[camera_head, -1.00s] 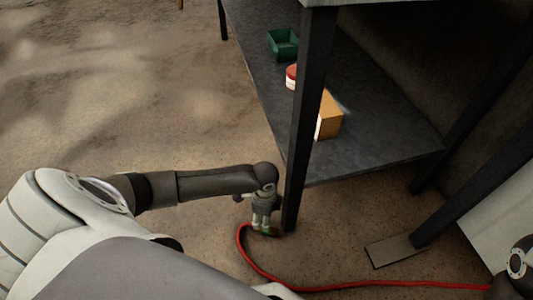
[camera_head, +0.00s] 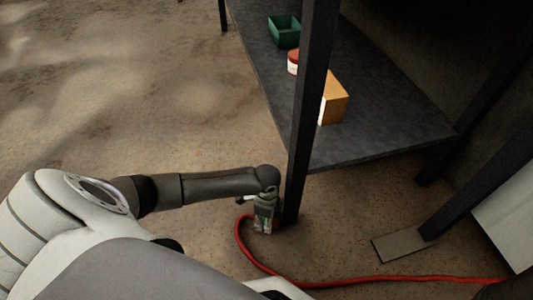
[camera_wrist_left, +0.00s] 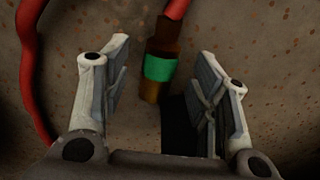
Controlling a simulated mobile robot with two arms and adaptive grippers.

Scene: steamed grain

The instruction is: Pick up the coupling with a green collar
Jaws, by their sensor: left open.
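The coupling (camera_wrist_left: 159,68) with its green collar is brass-brown and sits at the end of a red hose. In the head view my left gripper (camera_head: 264,222) points down at the floor beside the front table leg. It hides most of the coupling there. My left gripper is open and empty. My right gripper does not show.
The red hose (camera_head: 262,266) curves over the floor to the right. A dark table leg (camera_head: 300,150) stands close to my left gripper. The low shelf (camera_head: 390,130) holds a green bin (camera_head: 284,36), a red-and-white tub (camera_head: 293,66) and an orange box (camera_head: 335,98). Open floor lies left.

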